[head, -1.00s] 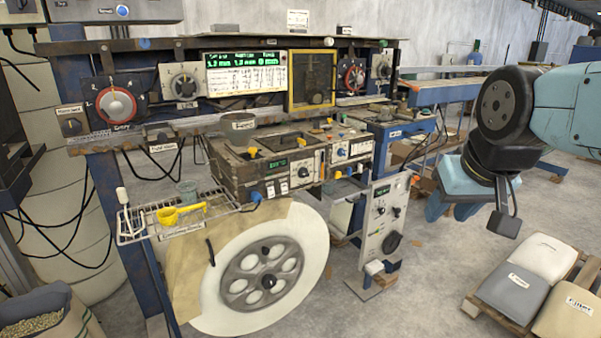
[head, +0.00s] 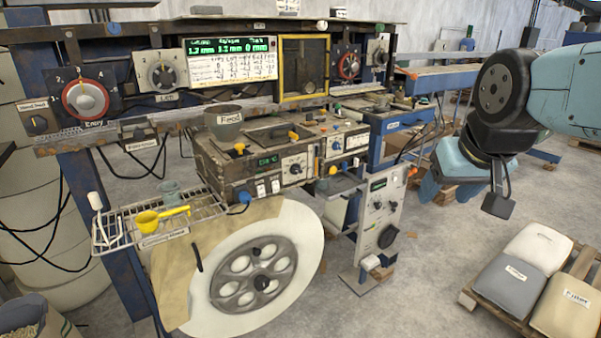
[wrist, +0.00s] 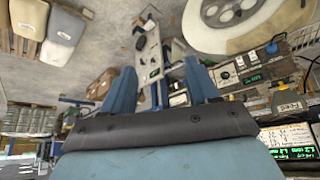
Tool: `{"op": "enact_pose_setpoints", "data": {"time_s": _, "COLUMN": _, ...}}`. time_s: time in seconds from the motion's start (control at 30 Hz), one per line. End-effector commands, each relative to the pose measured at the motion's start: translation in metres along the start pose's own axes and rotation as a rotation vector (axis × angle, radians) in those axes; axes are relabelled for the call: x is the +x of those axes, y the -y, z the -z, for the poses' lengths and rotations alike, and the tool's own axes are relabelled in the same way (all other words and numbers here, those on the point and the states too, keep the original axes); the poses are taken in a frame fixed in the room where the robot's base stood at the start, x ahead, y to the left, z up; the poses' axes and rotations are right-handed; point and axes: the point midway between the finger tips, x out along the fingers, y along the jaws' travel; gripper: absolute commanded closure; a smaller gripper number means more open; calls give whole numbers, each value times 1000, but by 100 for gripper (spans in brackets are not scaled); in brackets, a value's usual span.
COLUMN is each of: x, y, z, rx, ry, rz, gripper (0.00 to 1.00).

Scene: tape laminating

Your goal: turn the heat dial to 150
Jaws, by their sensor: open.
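No label reading "heat" can be made out, so I cannot tell which knob is the heat dial. One candidate is the dial on the box front (head: 294,166), beside a green readout (head: 268,161). Another is the black knob (head: 388,236) low on the white control panel (head: 378,215). A further small dial (head: 336,146) sits on the box to the right. My gripper (head: 440,178) hangs at the right, apart from the machine. The wrist view shows my gripper (wrist: 162,90) with its blue fingers spread and nothing between them.
Above are the red Entry dial (head: 86,100), a grey dial (head: 161,74) and a display (head: 232,61). A large white reel (head: 300,285) and a wire shelf with a yellow scoop (head: 150,220) stand in front. A pallet of sacks (head: 540,245) lies right. Floor between is clear.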

Motion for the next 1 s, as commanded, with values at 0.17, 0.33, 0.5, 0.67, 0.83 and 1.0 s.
{"op": "enact_pose_setpoints", "data": {"time_s": 0.17, "x": 30, "y": -6, "z": 38, "rx": 1, "ry": -69, "rz": -21, "gripper": 33}}
{"op": "enact_pose_setpoints", "data": {"time_s": 0.33, "x": 70, "y": -2, "z": 88, "rx": -4, "ry": -179, "rz": -30, "gripper": 33}}
{"op": "enact_pose_setpoints", "data": {"time_s": 0.5, "x": 112, "y": 8, "z": 131, "rx": -15, "ry": -289, "rz": -10, "gripper": 33}}
{"op": "enact_pose_setpoints", "data": {"time_s": 0.67, "x": 152, "y": 22, "z": 164, "rx": -27, "ry": -389, "rz": 35, "gripper": 33}}
{"op": "enact_pose_setpoints", "data": {"time_s": 0.83, "x": 193, "y": 44, "z": 191, "rx": -37, "ry": -489, "rz": 112, "gripper": 33}}
{"op": "enact_pose_setpoints", "data": {"time_s": 1.0, "x": 232, "y": 68, "z": 208, "rx": -34, "ry": -580, "rz": 217, "gripper": 33}}
